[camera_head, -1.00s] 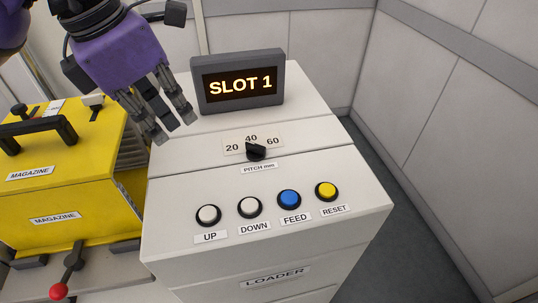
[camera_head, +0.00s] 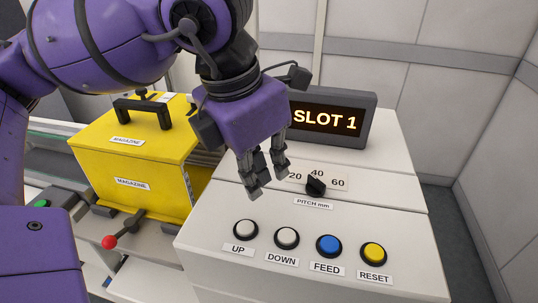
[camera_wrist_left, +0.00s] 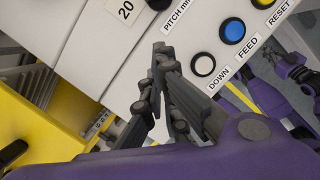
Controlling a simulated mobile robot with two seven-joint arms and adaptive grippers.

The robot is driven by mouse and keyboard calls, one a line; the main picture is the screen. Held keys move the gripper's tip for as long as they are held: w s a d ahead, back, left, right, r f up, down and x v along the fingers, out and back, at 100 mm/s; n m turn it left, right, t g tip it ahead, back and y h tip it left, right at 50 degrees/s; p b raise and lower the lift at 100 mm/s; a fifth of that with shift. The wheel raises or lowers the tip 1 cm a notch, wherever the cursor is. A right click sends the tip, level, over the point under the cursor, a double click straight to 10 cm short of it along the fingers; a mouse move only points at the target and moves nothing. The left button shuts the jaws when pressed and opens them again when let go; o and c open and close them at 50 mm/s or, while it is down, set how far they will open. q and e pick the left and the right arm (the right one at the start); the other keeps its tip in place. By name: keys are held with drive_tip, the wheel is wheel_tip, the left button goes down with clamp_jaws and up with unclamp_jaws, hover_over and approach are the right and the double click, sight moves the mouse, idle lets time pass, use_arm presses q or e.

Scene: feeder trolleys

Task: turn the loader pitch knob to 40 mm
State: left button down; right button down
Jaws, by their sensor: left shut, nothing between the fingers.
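The black pitch knob (camera_head: 316,186) sits on the white loader's top, below a scale (camera_head: 338,183) marked 20, 40 and 60. Its pointer appears to lean up and left, near 40 on the 20 side; the exact setting is hard to read. My left gripper (camera_head: 268,186) is shut and empty, fingers pointing down, just left of the knob and apart from it. In the left wrist view, its fingertips (camera_wrist_left: 160,50) meet over the white panel, and the knob (camera_wrist_left: 159,4) is cut by the top edge.
UP (camera_head: 246,230), DOWN (camera_head: 286,238), FEED (camera_head: 329,246) and RESET (camera_head: 374,253) buttons line the panel in front of the knob. A SLOT 1 display (camera_head: 335,120) stands behind. A yellow magazine (camera_head: 130,175) and red-tipped lever (camera_head: 109,242) are left.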

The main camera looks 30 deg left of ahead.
sight(293, 194)
use_arm(q)
drive_tip(key=x, duration=0.4)
drive_tip(key=w, duration=0.1)
drive_tip(key=w+d, duration=0.1)
drive_tip(key=w, duration=0.1)
drive_tip(key=shift+d+f, duration=0.2)
drive_tip(key=shift+f, duration=0.1)
drive_tip(key=shift+w+d+p, duration=0.15)
drive_tip(key=shift+w+p, duration=0.15)
drive_tip(key=shift+w, duration=0.15)
use_arm(e)
drive_tip(key=shift+w+d+r, duration=0.15)
drive_tip(key=shift+w+r, duration=0.25)
drive_tip(key=shift+w, duration=0.25)
use_arm(q)
drive_tip(key=shift+w+f, duration=0.1)
use_arm(e)
drive_tip(key=shift+s+f, duration=0.15)
drive_tip(key=shift+s, duration=0.1)
